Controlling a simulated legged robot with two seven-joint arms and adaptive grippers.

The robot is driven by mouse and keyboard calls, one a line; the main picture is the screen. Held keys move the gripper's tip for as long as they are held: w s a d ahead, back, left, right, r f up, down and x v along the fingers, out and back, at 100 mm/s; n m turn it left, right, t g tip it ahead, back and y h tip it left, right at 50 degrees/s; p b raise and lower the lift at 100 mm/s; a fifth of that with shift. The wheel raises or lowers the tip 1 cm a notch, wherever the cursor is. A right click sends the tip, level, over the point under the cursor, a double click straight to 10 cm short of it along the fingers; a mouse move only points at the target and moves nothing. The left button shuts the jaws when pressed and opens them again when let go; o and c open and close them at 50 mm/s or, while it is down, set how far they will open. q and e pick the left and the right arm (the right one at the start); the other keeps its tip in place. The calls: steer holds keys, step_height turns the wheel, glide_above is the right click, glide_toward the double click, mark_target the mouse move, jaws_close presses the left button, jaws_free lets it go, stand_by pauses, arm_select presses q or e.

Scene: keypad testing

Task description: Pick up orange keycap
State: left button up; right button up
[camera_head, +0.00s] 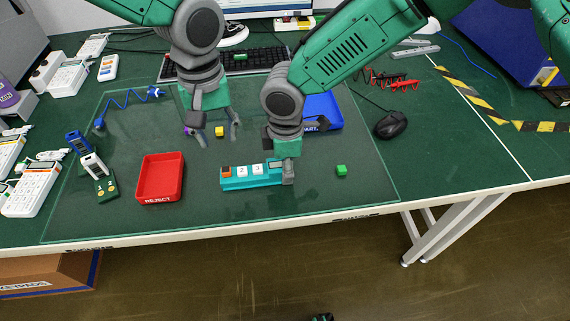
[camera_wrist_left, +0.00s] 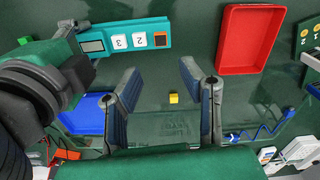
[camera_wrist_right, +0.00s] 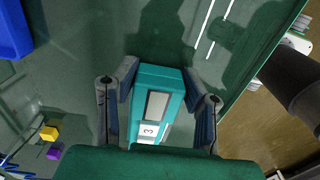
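The orange keycap (camera_head: 226,172) sits at the left end of the teal keypad (camera_head: 238,183), beside white keys marked 2 and 3. It also shows in the left wrist view (camera_wrist_left: 160,40). My left gripper (camera_head: 212,135) is open and empty behind the keypad, above the mat, with a small yellow cube (camera_wrist_left: 173,98) visible between its fingers. My right gripper (camera_head: 287,172) is at the keypad's right end. In the right wrist view its fingers (camera_wrist_right: 160,85) press against both sides of the keypad near its display.
A red reject tray (camera_head: 160,178) stands left of the keypad and a blue tray (camera_head: 322,112) behind it to the right. A green cube (camera_head: 341,170) lies to the right, and a purple cube (camera_wrist_right: 53,153) near the yellow one. The mat's front strip is clear.

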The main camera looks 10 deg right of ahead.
mark_target(226, 169)
arm_select(q)
steer(key=shift+o, duration=0.9)
step_height(226, 169, down, 10)
steer(key=m, duration=1.9)
steer(key=shift+f+m, duration=0.2)
steer(key=shift+m, duration=0.1)
steer(key=c, duration=0.8)
